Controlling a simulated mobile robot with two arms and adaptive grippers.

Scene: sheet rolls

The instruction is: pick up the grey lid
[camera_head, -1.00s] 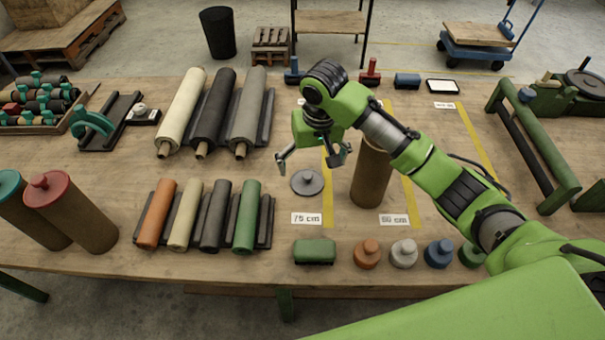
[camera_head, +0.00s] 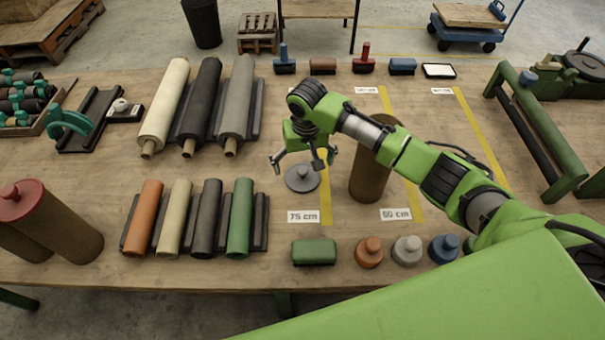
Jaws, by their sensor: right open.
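The grey lid (camera_head: 303,179) is a flat disc with a small knob on top. It lies on the wooden table (camera_head: 90,200), just above the "75 cm" label. My right gripper (camera_head: 302,163) is open and empty, with its fingers spread just over the lid's far side in the picture. The near finger overlaps the lid's upper edge in view. I cannot tell the exact height, but no contact shows. My left gripper is not in view.
A brown tube (camera_head: 369,178) stands upright just right of the lid, partly behind my right arm. A green block (camera_head: 314,252) and several knobbed pieces, including an orange one (camera_head: 369,252), line the front. Short rolls (camera_head: 240,217) lie to the left.

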